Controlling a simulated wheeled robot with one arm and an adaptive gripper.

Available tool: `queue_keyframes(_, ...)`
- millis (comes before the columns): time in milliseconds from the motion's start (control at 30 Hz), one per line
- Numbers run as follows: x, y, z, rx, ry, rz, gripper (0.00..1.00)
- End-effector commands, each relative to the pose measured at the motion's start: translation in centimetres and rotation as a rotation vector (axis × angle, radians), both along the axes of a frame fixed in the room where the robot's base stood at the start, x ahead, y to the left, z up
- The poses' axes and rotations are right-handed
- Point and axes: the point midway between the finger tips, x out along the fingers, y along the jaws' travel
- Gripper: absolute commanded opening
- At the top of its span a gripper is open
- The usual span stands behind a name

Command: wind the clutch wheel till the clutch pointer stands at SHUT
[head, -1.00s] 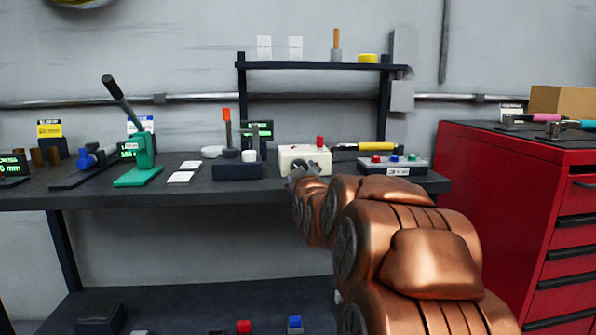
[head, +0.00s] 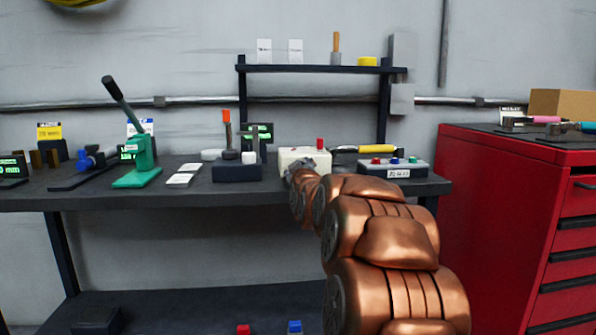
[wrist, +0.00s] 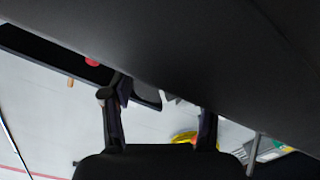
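A cream box with a red knob on top (head: 293,154) stands on the workbench and appears to be the valve actuator. My gripper (head: 301,167) is at its front face and covers much of it. The clutch wheel and the clutch pointer cannot be made out in either view; the SHUT mark is not readable. In the wrist view my gripper's two dark fingers (wrist: 160,122) stand well apart, with a pale gap between them. A large dark shape covers the upper part of that view and hides the fingertips, so contact with the wheel cannot be told.
A dark block with a white cap (head: 237,172) and a green lever press (head: 139,168) stand left on the bench. A button panel (head: 393,168) and a yellow-handled tool (head: 362,149) lie right of the box. A red tool cabinet (head: 500,190) stands at the right.

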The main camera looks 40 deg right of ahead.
Motion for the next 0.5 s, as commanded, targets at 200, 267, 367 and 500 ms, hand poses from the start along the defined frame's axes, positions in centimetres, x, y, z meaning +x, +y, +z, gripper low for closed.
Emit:
queue_keyframes(200,-0.01,0.01,-0.01,0.000,0.000,0.000,0.33)
queue_keyframes(267,0.00,0.02,-0.02,0.000,0.000,0.000,0.27)
queue_keyframes(367,0.00,0.03,-0.02,0.000,0.000,0.001,0.18)
queue_keyframes(500,0.01,0.04,0.00,0.005,-0.003,0.001,0.18)
